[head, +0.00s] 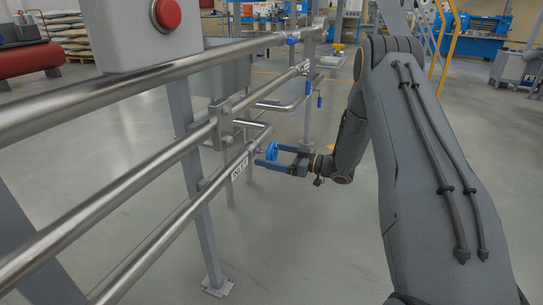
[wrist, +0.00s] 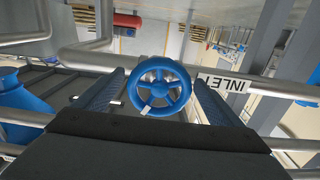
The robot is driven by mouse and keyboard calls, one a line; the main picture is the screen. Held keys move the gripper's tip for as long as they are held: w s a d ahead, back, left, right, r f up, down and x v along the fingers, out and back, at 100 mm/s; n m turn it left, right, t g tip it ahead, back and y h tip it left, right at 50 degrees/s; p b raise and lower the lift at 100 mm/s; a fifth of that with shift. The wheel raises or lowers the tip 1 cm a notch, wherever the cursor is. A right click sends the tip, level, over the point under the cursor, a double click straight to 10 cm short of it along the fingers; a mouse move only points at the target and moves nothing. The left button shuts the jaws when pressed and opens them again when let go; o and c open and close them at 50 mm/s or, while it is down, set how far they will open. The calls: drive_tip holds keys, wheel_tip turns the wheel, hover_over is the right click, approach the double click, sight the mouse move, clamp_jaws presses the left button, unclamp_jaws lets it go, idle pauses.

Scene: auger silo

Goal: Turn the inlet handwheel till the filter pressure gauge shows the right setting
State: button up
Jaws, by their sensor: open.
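The blue inlet handwheel (head: 271,151) sits on the lowest steel pipe, beside the white INLET label (head: 240,169). In the wrist view the spoked handwheel (wrist: 160,86) faces me, with a small pale mark low on its rim. My gripper (head: 267,155) is open, its two blue-grey fingers at the handwheel. In the wrist view my gripper (wrist: 158,80) has one finger on each side of the wheel. The fingers look close to the rim; I cannot tell whether they touch it. I cannot make out the filter pressure gauge in either view.
Parallel steel pipes (head: 150,165) run along the left on grey posts (head: 197,200). A grey box with a red button (head: 167,14) is above them. More blue valve handles (head: 308,86) are farther back. The floor (head: 310,235) between the pipes and my arm is clear.

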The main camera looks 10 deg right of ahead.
drive_tip(key=shift+c, duration=0.2)
drive_tip(key=c, duration=1)
drive_tip(key=shift+n, duration=0.3)
